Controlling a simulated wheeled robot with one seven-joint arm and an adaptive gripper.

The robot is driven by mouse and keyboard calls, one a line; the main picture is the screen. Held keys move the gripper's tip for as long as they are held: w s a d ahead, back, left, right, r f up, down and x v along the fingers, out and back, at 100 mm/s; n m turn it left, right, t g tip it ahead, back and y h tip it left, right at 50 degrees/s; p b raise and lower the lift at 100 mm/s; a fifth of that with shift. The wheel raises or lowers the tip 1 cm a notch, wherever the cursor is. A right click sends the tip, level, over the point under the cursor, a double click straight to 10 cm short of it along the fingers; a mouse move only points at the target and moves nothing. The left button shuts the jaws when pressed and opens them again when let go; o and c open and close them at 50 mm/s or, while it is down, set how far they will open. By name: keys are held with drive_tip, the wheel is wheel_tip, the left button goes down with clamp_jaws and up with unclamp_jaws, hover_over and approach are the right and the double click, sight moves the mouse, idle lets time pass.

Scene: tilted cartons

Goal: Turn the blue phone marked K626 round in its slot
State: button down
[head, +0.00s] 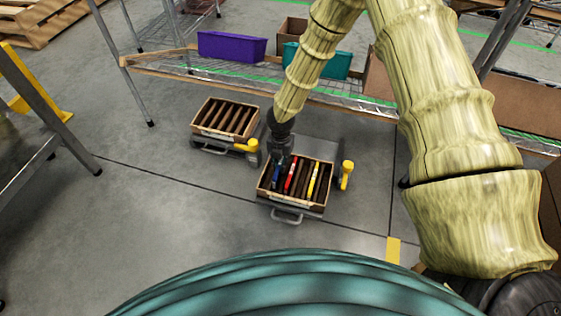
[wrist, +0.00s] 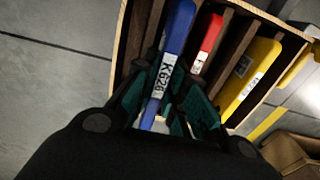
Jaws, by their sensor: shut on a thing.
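The blue phone (wrist: 176,30) carries a white label reading K626. It stands on edge in a slot at the left of a slotted carton (head: 292,208). My gripper (wrist: 160,100) is shut on the blue phone, with a finger on each side near the label. In the head view my gripper (head: 281,158) is over the left part of the carton, and the blue phone (head: 276,173) shows just below it. How deep the phone sits in its slot is hard to tell.
A red phone (wrist: 207,43) and a yellow phone (wrist: 248,78) stand in slots to the right. A second slotted carton (head: 226,103) stands to the left, without phones. Yellow-topped posts (head: 346,168) flank the stands. A wire shelf with a purple bin (head: 232,46) is behind. Floor to the left is clear.

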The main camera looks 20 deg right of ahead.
drive_tip(key=shift+f, duration=1.7)
drive_tip(key=shift+f, duration=0.3)
idle(0.3)
drive_tip(key=c, duration=1.4)
unclamp_jaws()
wheel_tip(320, 180, up, 12)
